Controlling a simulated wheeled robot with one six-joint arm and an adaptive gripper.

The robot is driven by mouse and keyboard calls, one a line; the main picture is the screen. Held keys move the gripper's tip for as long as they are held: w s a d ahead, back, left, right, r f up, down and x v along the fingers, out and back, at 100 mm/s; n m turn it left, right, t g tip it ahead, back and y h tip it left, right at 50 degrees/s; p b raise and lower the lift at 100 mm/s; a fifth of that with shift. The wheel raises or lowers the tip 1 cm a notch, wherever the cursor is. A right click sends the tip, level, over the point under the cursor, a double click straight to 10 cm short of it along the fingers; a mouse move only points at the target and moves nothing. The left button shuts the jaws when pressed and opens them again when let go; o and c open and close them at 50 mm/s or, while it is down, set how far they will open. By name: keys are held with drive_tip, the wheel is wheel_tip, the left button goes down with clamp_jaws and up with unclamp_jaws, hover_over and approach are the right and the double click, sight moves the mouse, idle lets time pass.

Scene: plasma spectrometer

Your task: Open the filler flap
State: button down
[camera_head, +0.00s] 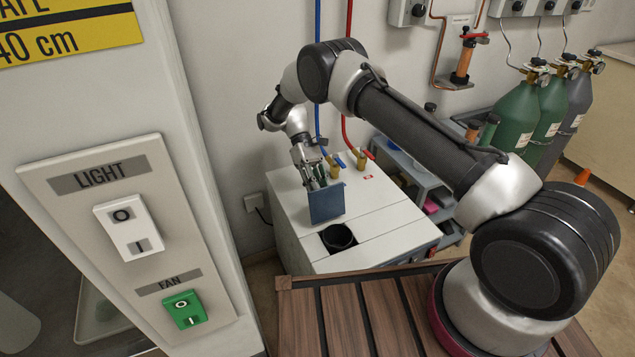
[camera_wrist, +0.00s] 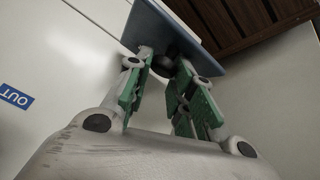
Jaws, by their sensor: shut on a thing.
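The filler flap (camera_head: 327,204) is a blue-grey panel standing steeply raised on top of the white machine (camera_head: 378,222), just behind a round black opening (camera_head: 338,237). My gripper (camera_head: 317,181) is at the flap's upper edge, on its back side. In the wrist view, my gripper (camera_wrist: 164,64) has its green-padded fingers on either side of a dark knob on the flap (camera_wrist: 172,32) and is shut on it. The knob is mostly hidden by the fingers and shadow.
A slatted wooden surface (camera_head: 345,318) lies in front. A switch panel (camera_head: 130,235) stands at the left. Gas cylinders (camera_head: 520,115) stand at the back right.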

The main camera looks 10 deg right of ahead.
drive_tip(key=shift+s+d+f, duration=0.1)
drive_tip(key=shift+d+f, duration=0.15)
drive_tip(key=shift+d, duration=0.2)
drive_tip(key=c, duration=1.2)
unclamp_jaws()
drive_tip(key=shift+d, duration=0.1)
drive_tip(key=shift+r, duration=0.1)
drive_tip(key=shift+a, duration=0.2)
drive_tip(key=v, duration=0.7)
drive_tip(key=shift+w, duration=0.3)
